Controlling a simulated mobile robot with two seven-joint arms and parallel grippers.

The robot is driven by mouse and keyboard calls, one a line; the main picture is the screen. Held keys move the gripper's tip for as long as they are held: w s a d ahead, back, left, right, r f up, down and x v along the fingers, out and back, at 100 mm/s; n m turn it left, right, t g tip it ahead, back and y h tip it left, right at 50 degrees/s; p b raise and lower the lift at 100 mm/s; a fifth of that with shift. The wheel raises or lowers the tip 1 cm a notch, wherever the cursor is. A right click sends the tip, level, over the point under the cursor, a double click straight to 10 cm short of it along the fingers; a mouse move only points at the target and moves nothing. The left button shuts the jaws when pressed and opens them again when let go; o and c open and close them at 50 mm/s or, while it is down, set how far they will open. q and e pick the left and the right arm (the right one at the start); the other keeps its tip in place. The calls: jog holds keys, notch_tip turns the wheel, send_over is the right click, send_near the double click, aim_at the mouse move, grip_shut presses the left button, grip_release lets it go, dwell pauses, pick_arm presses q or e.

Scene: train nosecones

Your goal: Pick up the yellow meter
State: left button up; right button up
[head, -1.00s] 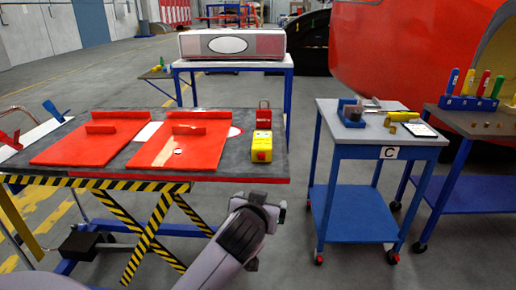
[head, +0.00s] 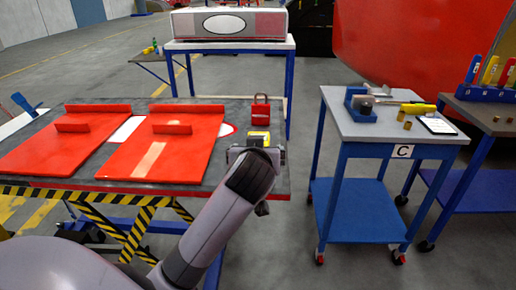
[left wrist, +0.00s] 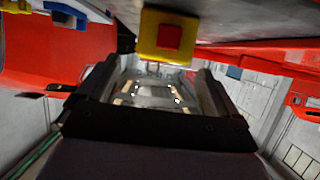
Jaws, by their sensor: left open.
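The yellow meter (head: 259,136) lies on the dark lift table (head: 276,176) near its right end, below a red padlock-like item. My left gripper (head: 257,153) is at the table's near edge, in front of the meter, and hides most of it. In the left wrist view the meter (left wrist: 150,48) shows as a yellow box with a red square on its end, beyond the open jaws. The jaws look empty. I cannot tell whether they touch the meter. My right gripper is in neither view.
Two red panels (head: 165,160) with raised bars cover the table left of the meter. The red padlock-like item (head: 261,109) stands just behind it. A blue cart (head: 395,152) marked C, bearing small parts and a yellow tool (head: 418,108), stands to the right across a floor gap.

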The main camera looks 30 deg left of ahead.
pick_arm(q)
jog(key=shift+r+p+x, duration=0.1)
jog(key=shift+p+x, duration=0.05)
jog(key=shift+x, duration=1.3)
jog(key=shift+r+p+x, duration=0.15)
jog(key=shift+x, duration=1.3)
jog(key=shift+w, duration=0.1)
jog(key=c, duration=1.2)
jog(key=shift+a+r, duration=0.1)
jog(key=shift+c, duration=0.7)
jog(key=shift+r, duration=0.1)
